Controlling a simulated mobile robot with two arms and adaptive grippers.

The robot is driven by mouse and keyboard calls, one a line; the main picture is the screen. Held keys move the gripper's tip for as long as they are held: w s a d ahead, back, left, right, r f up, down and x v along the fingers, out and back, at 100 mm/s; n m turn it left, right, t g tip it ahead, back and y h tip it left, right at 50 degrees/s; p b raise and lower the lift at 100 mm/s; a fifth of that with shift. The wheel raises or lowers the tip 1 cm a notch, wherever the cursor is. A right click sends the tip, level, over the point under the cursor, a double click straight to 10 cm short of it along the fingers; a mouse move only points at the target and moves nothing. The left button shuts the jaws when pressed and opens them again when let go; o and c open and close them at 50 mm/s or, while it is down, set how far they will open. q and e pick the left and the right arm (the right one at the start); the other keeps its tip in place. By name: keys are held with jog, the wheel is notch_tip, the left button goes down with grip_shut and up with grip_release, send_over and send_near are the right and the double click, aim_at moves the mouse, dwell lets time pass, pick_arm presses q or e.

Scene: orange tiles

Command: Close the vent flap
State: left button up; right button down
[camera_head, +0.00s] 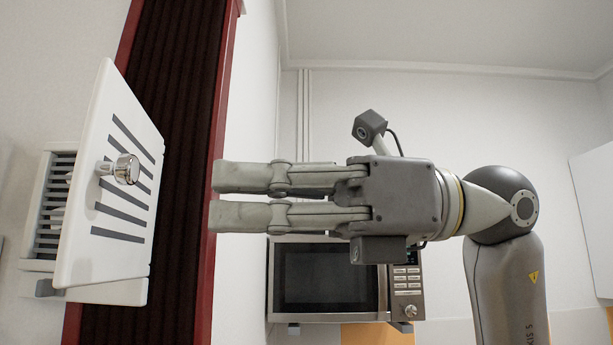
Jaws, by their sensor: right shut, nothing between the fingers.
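The white vent flap (85,245) with dark slots stands open at the left of the head view, swung out from the wall. A shiny round knob (126,169) sticks out from its slotted face. Behind it, the vent frame (38,225) with its slatted opening shows at the left edge, partly hidden by the flap. My right gripper (212,197) is shut and empty. It points left toward the knob and appears apart from the flap, with a gap to the right of the knob. My left gripper is not in view.
A dark curtain or panel with a red frame (218,130) runs behind the flap and the fingertips. A microwave (325,278) stands below and behind the right gripper. A white cabinet (595,205) is at the far right. Open space lies between flap and gripper.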

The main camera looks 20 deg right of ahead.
aim_at(95, 192)
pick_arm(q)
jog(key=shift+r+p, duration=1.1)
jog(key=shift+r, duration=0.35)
pick_arm(e)
jog(key=shift+w+a, duration=0.2)
jog(key=shift+a, duration=1.25)
jog(key=shift+w+a, duration=0.2)
jog(key=shift+a, duration=1.25)
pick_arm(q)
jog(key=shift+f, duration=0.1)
